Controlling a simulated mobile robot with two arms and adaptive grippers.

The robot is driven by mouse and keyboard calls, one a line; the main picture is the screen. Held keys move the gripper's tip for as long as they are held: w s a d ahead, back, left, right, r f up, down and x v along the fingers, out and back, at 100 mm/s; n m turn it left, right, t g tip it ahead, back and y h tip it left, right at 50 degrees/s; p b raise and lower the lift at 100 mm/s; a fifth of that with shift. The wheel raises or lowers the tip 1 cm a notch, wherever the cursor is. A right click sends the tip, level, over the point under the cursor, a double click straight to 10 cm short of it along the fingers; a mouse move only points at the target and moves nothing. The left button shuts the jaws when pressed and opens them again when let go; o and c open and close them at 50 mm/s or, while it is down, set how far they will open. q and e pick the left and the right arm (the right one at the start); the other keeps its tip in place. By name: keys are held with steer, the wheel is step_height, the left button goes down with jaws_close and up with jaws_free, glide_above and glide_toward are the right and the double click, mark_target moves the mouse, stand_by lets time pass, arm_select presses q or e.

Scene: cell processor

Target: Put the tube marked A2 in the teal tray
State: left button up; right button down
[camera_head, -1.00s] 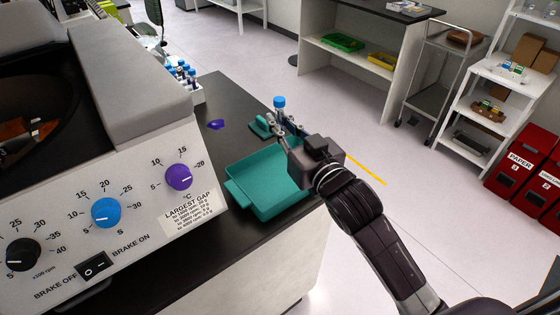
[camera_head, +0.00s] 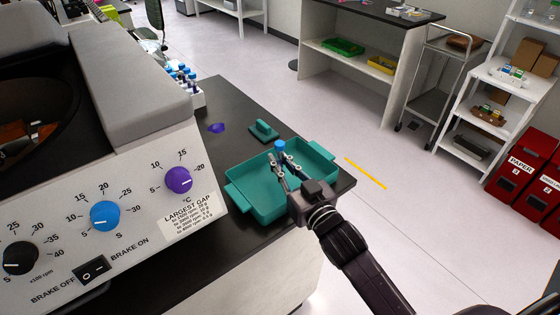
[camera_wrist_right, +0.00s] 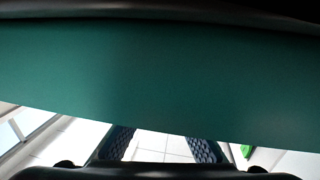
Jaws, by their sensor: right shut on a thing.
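The teal tray (camera_head: 250,180) lies on the black bench top beside the large white machine. My right gripper (camera_head: 284,165) is over the tray, shut on a blue-capped tube (camera_head: 280,146). The tube's cap shows above the fingers; its lower part is mostly hidden by them, and I cannot tell whether it touches the tray floor. I cannot read any marking on it. In the right wrist view a plain teal surface (camera_wrist_right: 160,80) fills much of the picture above the ridged finger pads (camera_wrist_right: 160,146). My left gripper is not in view.
The machine with knobs (camera_head: 105,215) takes up the left. A small teal piece (camera_head: 263,131) and a purple piece (camera_head: 216,128) lie behind the tray. A rack with several capped tubes (camera_head: 186,82) stands further back. The bench edge is close on the tray's right.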

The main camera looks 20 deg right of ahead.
steer(key=shift+f, duration=0.15)
steer(key=c, duration=2)
jaws_free()
steer(key=shift+o, duration=0.2)
steer(key=shift+s+r, duration=0.1)
steer(key=shift+r, duration=0.1)
steer(key=s, duration=0.3)
steer(key=s+d+b, duration=0.1)
steer(key=s, duration=0.6)
steer(key=shift+d+f+b, duration=0.15)
steer(key=shift+d+b, duration=0.25)
steer(key=shift+s+d, duration=0.2)
steer(key=shift+s, duration=0.65)
